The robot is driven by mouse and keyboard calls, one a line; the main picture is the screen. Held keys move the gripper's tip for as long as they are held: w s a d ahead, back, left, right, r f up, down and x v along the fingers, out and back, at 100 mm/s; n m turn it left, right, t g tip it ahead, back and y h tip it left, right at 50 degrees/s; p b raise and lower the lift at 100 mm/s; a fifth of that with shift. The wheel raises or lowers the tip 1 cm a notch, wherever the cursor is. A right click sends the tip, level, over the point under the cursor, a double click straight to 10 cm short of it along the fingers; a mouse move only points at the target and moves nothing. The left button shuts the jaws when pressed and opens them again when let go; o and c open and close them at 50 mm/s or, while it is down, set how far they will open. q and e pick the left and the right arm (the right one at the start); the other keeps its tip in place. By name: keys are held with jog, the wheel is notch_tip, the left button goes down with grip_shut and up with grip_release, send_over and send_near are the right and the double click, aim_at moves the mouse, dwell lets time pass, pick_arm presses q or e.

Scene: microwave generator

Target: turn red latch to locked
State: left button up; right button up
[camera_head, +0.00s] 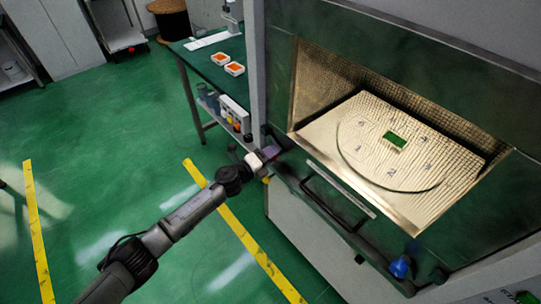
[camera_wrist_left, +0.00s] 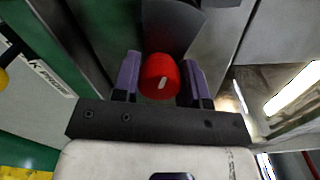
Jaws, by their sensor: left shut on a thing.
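In the left wrist view, the red latch (camera_wrist_left: 160,77) is a round red knob with a short pale mark on its face. It sits between the two purple fingers of my left gripper (camera_wrist_left: 161,80), which is shut on it. In the head view, my left gripper (camera_head: 268,153) is at the left front edge of the microwave generator (camera_head: 330,40). The red latch is hidden there behind the gripper. My right gripper is not in view.
A blue knob (camera_head: 400,267) is at the lower right of the generator front. A black handle (camera_head: 333,203) runs below the open chamber. A green piece (camera_head: 395,140) lies on the chamber plate. A green table (camera_head: 212,62) stands behind.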

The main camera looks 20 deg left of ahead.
pick_arm(q)
jog(key=shift+m, duration=1.1)
jog(key=o, duration=0.9)
jog(key=shift+o, duration=0.2)
jog(key=p+v, duration=0.1)
jog(key=v, duration=1.2)
jog(key=shift+s+a+p, duration=0.25)
jog(key=shift+s+p, duration=0.05)
jog(key=shift+p, duration=0.1)
